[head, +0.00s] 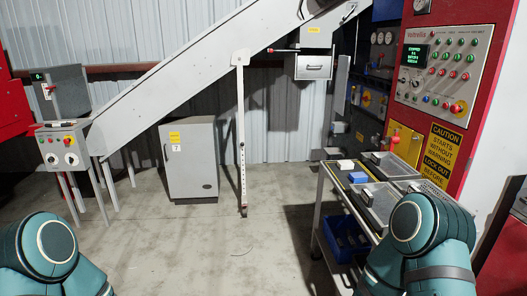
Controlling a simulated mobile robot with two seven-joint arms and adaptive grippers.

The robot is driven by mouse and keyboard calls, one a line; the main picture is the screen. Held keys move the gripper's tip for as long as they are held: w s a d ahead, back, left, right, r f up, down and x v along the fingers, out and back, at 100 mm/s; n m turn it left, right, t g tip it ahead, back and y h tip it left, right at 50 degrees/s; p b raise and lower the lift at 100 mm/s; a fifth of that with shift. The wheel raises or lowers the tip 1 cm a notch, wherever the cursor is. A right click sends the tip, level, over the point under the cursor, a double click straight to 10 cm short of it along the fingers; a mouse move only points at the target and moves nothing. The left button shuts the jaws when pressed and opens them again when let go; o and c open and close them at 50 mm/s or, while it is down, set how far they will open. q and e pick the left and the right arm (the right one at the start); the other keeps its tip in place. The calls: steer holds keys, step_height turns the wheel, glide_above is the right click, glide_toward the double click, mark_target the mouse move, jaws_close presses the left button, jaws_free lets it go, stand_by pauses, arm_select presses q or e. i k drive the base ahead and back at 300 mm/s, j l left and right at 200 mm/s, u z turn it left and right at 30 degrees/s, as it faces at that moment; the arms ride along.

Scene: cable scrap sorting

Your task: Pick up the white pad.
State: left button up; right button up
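A small white block-like item (345,165), which looks like the white pad, lies at the far left corner of the cart top (334,184). A small blue item (358,178) lies just in front of it. My two arms show only as teal links at the bottom left and bottom right. Neither gripper is in view. The right arm link covers part of the cart's near right side.
Several grey trays (378,200) fill the rest of the cart top. A blue bin (345,236) sits on its lower shelf. A red control panel (447,70) stands behind. A grey cabinet (190,158) stands under the sloping conveyor (190,65). The middle floor is clear.

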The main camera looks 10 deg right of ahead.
mark_target(343, 165)
steer(key=i, duration=1.5)
steer(key=i+z, duration=0.3)
steer(key=i+j+z, duration=0.25)
steer(key=i, duration=0.2)
steer(key=i+j+z, duration=0.3)
steer(key=i+l, duration=0.1)
